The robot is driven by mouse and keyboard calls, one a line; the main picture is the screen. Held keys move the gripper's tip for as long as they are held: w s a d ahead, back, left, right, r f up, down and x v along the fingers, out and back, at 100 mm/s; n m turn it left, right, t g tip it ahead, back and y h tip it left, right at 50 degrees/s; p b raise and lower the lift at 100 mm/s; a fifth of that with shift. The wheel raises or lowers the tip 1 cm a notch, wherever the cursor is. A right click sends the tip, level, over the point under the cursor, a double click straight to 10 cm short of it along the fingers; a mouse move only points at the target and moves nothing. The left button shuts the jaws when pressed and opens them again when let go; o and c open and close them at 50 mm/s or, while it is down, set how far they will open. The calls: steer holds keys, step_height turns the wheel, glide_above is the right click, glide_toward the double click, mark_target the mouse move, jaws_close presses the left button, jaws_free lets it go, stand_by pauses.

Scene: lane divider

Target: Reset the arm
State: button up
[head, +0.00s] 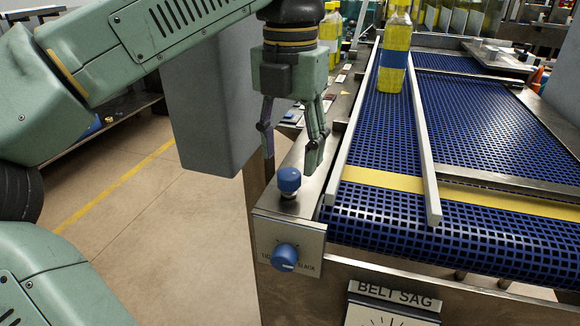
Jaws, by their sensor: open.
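My gripper (290,165) points down above the metal control ledge at the near left of the conveyor. Its two fingers are spread and nothing is held between them. A blue knob (289,180) stands on top of the ledge, just below the fingertips in the picture. I cannot tell whether a finger touches it. A second blue knob (284,257) is on the front panel of the ledge, with partly readable lettering ending in "SLACK". My green arm reaches in from the left.
The blue mesh conveyor belt (480,130) has a light divider rail (412,130) along it. A yellow bottle (394,50) stands in the left lane; more yellow bottles (330,35) are behind. A yellow strip (480,198) crosses the belt. A "BELT SAG" gauge (392,305) is below. Floor at left is open.

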steer(key=shift+r, duration=1.15)
